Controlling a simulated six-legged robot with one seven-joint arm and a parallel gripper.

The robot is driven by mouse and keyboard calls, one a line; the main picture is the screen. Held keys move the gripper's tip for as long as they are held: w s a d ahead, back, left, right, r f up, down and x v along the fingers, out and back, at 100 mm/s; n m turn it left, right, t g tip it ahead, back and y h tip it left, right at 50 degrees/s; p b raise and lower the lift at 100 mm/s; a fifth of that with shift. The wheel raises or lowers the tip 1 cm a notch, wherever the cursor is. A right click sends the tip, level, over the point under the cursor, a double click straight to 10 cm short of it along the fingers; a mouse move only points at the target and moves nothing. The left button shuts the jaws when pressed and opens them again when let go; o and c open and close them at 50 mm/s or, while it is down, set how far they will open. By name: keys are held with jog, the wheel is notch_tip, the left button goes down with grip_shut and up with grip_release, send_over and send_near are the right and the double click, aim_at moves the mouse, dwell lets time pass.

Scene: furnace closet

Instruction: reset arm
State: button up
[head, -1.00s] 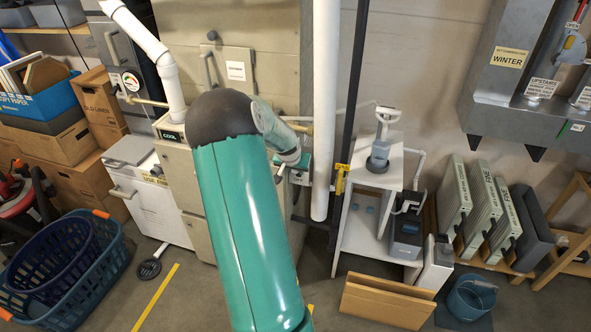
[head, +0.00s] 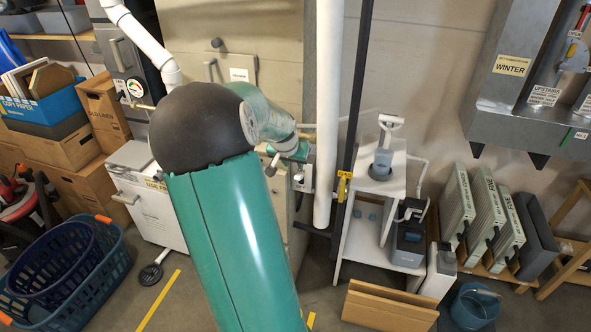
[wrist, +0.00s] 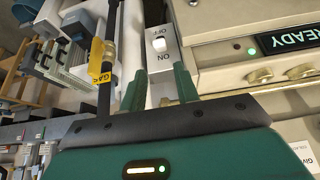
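My gripper (wrist: 161,85) shows in the wrist view with its two green fingers apart and nothing seen between them. Beyond the fingertips is a grey switch plate (wrist: 165,65) marked ON and OFF with a lit white rocker. I cannot tell how far the fingers are from it. In the head view my teal arm rises from the bottom centre and bends at a dark elbow, with its far part pointing right toward the white pipe. The fingers cannot be made out clearly there.
A white vertical pipe (head: 327,110) and a dark pipe with a yellow tag (head: 343,187) stand right of my arm. A white shelf stand (head: 377,240) is beyond them. Blue baskets (head: 65,280) lie at left, cardboard panels (head: 388,308) at lower right. A READY display (wrist: 290,40) is lit.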

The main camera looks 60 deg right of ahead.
jog(key=shift+v, duration=1.1)
jog(key=w+a+r+n+t+y, duration=0.1)
jog(key=w+a+r+n, duration=0.15)
jog(key=a, duration=0.65)
jog(key=w+a+r+n+t+y, duration=0.2)
jog(key=w+a, duration=0.2)
jog(key=a, duration=0.4)
jog(key=w+a+r+n+t+y, duration=0.1)
jog(key=w+a+r+n, duration=0.2)
jog(key=a, duration=0.6)
jog(key=s+a+r+n+y, duration=0.1)
jog(key=s+a+n, duration=0.3)
jog(key=a, duration=0.9)
jog(key=s+a+r+n, duration=0.3)
jog(key=s+a+n, duration=0.1)
jog(key=a, duration=0.9)
jog(key=shift+s+n+t+y, duration=0.3)
jog(key=shift+s+n+y, duration=0.1)
jog(key=shift+s, duration=0.25)
jog(key=shift+d, duration=0.25)
